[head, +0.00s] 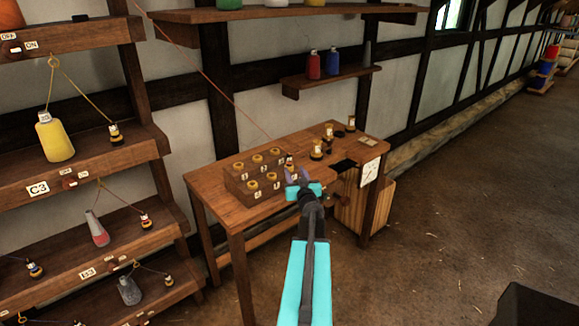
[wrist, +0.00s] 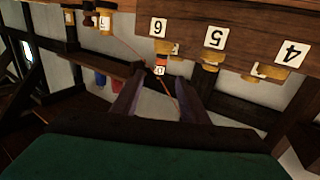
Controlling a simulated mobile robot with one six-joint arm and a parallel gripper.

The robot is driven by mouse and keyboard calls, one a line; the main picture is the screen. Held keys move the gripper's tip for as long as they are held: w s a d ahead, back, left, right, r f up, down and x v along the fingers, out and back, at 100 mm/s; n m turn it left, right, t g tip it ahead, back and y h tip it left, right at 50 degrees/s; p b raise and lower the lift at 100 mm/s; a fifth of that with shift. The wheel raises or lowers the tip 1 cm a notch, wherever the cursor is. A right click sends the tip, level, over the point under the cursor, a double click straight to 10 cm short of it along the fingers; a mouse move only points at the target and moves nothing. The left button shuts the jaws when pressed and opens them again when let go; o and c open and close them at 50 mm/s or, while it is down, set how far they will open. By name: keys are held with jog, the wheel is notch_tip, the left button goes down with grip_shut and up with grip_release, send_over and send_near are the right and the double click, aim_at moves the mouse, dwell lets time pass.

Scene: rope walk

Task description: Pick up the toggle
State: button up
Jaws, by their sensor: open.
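My gripper (head: 297,174) is at the near side of the stepped wooden block on the workbench. In the wrist view its two dark fingers (wrist: 159,88) stand apart, with nothing held between them. A small white-and-red tagged piece (wrist: 160,70) shows just beyond the fingertips, by a thin red cord. It may be the toggle, but it is too small to tell. In the head view the red cord runs down from the upper left to the bench, and its end near my gripper is unclear.
The stepped block (head: 236,186) holds several yellow-topped pieces; numbers 4, 5 and 6 show upside down in the wrist view. Several small bobbins (head: 316,150) stand on the workbench (head: 205,180) behind. Shelves (head: 100,170) with weights are at left.

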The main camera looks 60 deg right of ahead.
aim_at(290, 160)
jog(key=shift+p+x, duration=0.5)
jog(key=shift+x, duration=2.05)
jog(key=shift+w+d, duration=0.1)
jog(key=shift+p+x, duration=0.85)
jog(key=shift+x, duration=1.6)
jog(key=shift+r, duration=0.1)
grip_shut()
